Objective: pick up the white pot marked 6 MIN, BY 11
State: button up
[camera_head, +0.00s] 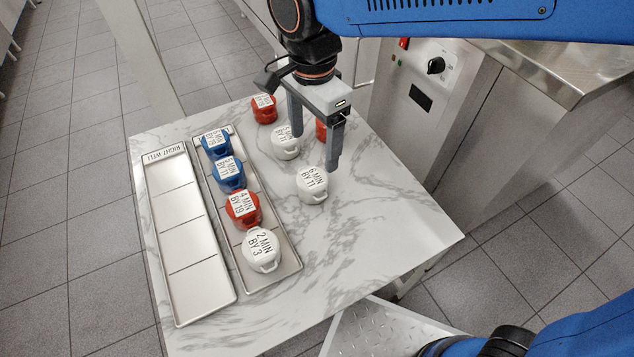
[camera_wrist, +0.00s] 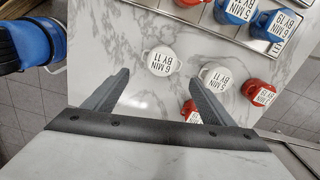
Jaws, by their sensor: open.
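The white pot marked 6 MIN, BY 11 (camera_head: 312,186) stands upright on the marble table, right of the filled tray. It also shows in the wrist view (camera_wrist: 162,62), near the fingertips and roughly centred between them. My gripper (camera_head: 314,152) is open and empty, pointing down above the table, its fingers apart on either side in the wrist view (camera_wrist: 160,77). A second white pot (camera_head: 285,146) stands just behind; a finger partly covers its label in the head view, and in the wrist view (camera_wrist: 215,77) it is beside the right finger.
One red pot (camera_head: 264,110) stands at the back; another red pot (camera_head: 321,130) is partly hidden behind my gripper. The filled tray (camera_head: 286,262) holds two blue pots, a red and a white one. The tray marked RIGHT WELL (camera_head: 192,246) is empty. The table's front right is clear.

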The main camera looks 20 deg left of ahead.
aim_at(312, 178)
notch_tip(312, 178, down, 9)
jog(key=shift+f, duration=0.1)
jog(key=shift+a+f, duration=0.15)
jog(key=shift+f, duration=1.2)
jog(key=shift+a+f, duration=0.1)
jog(key=shift+f, duration=1.25)
jog(key=c, duration=1.4)
jog(key=shift+r, duration=0.15)
